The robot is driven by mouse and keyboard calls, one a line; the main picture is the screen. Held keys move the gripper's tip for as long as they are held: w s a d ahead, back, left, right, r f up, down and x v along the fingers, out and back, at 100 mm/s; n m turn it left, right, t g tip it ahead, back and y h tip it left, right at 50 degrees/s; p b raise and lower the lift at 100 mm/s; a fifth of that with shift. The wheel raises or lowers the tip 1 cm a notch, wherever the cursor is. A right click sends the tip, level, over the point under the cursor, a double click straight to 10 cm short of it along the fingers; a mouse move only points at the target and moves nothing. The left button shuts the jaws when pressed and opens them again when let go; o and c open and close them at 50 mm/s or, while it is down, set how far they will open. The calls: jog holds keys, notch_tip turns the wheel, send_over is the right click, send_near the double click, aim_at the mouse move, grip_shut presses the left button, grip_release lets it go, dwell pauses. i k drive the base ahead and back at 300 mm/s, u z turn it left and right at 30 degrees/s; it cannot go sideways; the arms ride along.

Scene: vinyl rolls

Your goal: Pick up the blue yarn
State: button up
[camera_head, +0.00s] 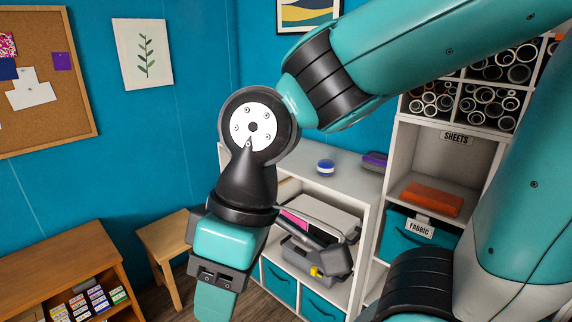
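A small round blue-and-white item (326,166) sits on the top of the white shelf unit, right of my wrist. It may be the blue yarn, but it is too small to tell.
A purple-and-dark item (375,160) lies on the same shelf top, to the right. A tall rack with tubes, an orange stack (432,199) and a teal fabric bin (404,236) stands at right. A wooden stool (165,238) and desk (50,262) stand at left.

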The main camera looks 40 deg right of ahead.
aim_at(325, 167)
jog(key=z, duration=0.05)
jog(key=i, duration=1.3)
jog(key=z, duration=0.75)
jog(key=i, duration=0.75)
jog(key=z, duration=0.4)
